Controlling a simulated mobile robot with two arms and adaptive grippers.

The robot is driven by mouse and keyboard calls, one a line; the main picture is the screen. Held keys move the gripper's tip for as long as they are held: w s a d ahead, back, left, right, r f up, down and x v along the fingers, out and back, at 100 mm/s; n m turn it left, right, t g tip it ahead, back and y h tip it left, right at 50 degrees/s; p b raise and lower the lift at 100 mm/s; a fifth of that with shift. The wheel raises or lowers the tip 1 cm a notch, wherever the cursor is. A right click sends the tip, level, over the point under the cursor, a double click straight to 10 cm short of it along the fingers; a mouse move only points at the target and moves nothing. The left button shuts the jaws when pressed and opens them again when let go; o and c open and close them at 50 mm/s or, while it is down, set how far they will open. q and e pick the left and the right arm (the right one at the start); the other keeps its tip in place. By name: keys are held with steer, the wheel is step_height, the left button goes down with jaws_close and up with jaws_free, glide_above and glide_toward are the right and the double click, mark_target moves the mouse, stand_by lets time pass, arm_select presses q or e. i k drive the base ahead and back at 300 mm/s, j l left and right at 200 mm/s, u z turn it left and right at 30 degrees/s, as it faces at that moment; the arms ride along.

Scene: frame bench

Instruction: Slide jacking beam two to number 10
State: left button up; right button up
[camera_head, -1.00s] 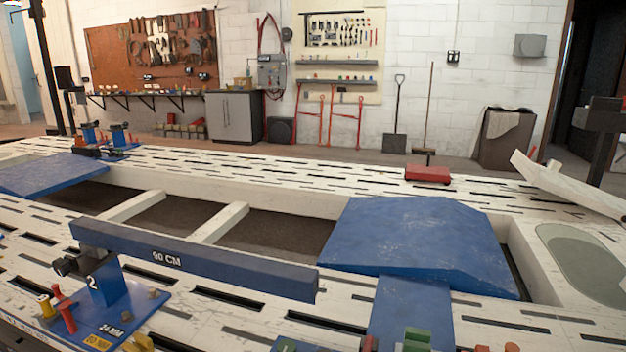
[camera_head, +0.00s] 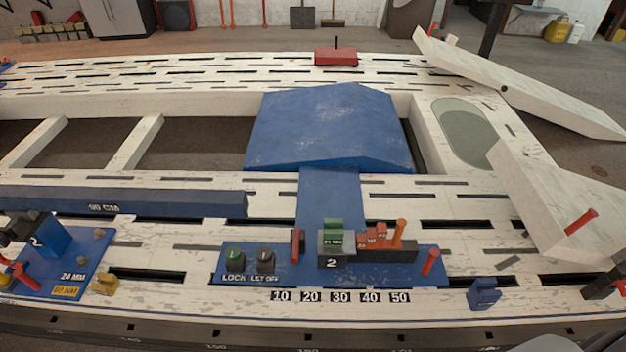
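A blue plate (camera_head: 285,277) marked 2 carries a green LOCK knob (camera_head: 233,256), a dark LET OFF knob (camera_head: 265,260) and a block numbered 2 (camera_head: 333,262). A number strip (camera_head: 340,296) below reads 10 to 50; the block stands above about 30, but I cannot tell which part is the pointer. A blue neck (camera_head: 328,197) runs from the plate to a wide blue ridged platform (camera_head: 330,130) across the frame opening; this looks like jacking beam two, though its name is not legible. Neither of my grippers is in view.
White ramps (camera_head: 520,85) stand at right. A red block (camera_head: 336,57) sits on the far rail. The opening (camera_head: 190,143) left of the platform is clear.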

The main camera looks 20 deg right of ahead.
mark_target(330, 135)
steer(key=i+j+z, duration=0.1)
steer(key=z, duration=0.25)
steer(key=i+j+z, duration=0.15)
steer(key=z, duration=0.25)
steer(key=i, duration=0.1)
